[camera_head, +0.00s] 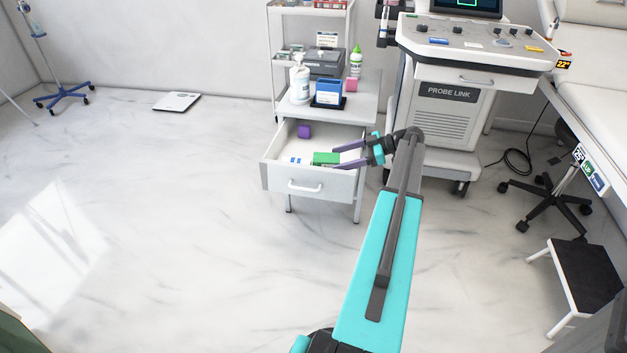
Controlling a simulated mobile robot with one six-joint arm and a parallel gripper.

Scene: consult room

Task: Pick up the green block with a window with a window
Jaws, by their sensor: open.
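A green block (325,158) lies in the open drawer (306,186) of the white trolley, near the drawer's right side. A window in the block is too small to make out. My gripper (337,158) is open over the right part of the drawer, its purple fingers pointing left toward the block. The fingertips are close to the block's right end. I cannot tell whether they touch it or stand on either side of it. A purple block (304,131) sits at the back of the drawer, and small blue and white pieces (295,160) lie left of the green block.
The trolley top (364,100) holds a white pump bottle (300,82), a blue box (328,92), a pink block (351,84) and a green bottle (356,62). An ultrasound machine (446,110) stands close on the right.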

